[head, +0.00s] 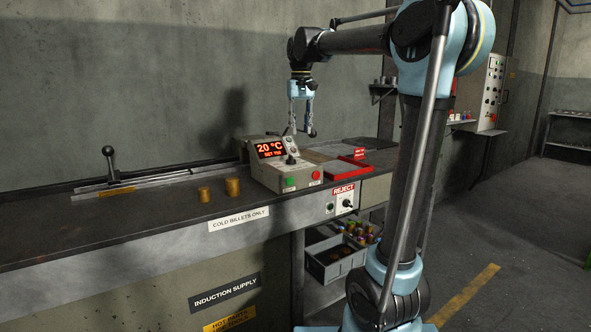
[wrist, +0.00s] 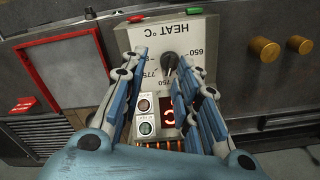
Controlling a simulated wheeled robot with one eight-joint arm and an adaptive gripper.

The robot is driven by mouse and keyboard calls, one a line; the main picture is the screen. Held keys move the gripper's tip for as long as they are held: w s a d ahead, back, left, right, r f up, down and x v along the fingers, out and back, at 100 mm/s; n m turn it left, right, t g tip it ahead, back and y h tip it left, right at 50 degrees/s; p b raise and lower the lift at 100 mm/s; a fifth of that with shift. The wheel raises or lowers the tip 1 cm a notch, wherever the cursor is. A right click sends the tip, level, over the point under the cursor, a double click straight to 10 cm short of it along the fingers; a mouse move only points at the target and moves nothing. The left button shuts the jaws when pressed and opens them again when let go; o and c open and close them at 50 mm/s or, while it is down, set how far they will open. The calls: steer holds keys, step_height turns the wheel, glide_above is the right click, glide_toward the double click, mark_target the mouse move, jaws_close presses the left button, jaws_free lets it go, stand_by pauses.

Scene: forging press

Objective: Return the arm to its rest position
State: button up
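My gripper (head: 301,131) hangs fingers down from my raised arm, above and behind the beige control box (head: 268,178) on the bench. In the wrist view my gripper (wrist: 163,60) has its two blue-grey fingers apart with nothing held between them. The box's black HEAT dial (wrist: 170,62) shows beyond the gap, near the right fingertip. In the head view the fingertips look above this dial (head: 291,159), apart from it. The box display (head: 270,149) reads 20 °C. My fingers partly cover the display in the wrist view.
Two brass billets (head: 232,187) (head: 204,194) stand on the bench left of the box. A red-framed reject tray (head: 345,166) lies right of it. A grey crate (head: 335,260) sits below the bench. A lever (head: 109,160) rises at left. Open floor lies right.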

steer(key=s+d+f+m+t, duration=0.1)
steer(key=s+d+f, duration=1.1)
steer(key=s+f, duration=0.15)
steer(key=s+d+f, duration=0.3)
steer(key=s+f, duration=0.5)
steer(key=f, duration=0.2)
steer(key=s+d+f+m+t, duration=0.1)
steer(key=s+d+f, duration=0.2)
steer(key=s+f, duration=0.4)
step_height(320, 180, down, 4)
steer(key=shift+s+r, duration=0.2)
steer(key=shift+s, duration=0.15)
steer(key=shift+w+f, duration=0.2)
steer(key=shift+w, duration=0.25)
